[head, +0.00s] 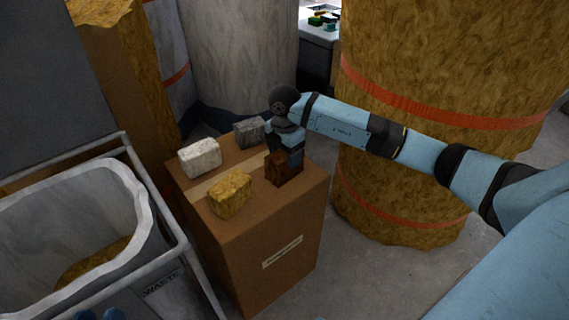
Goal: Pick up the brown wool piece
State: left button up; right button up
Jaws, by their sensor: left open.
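The brown wool piece (283,172) is a small dark reddish-brown block at the right part of the cardboard box top (262,211). My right gripper (289,157) is over it, pointing down, with its fingers at the block's upper edge. The fingers are dark and partly hide the block, so their gap and any grip do not show clearly. The block seems to rest on the box. My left gripper (101,315) just shows as blue tips at the bottom left edge, in front of the waste bin, open and away from the box.
A white piece (200,158), a grey piece (248,132) and a yellow piece (230,194) share the box top. A waste bin (136,187) in a metal frame stands at the left.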

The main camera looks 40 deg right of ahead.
jog(key=shift+c, duration=0.6)
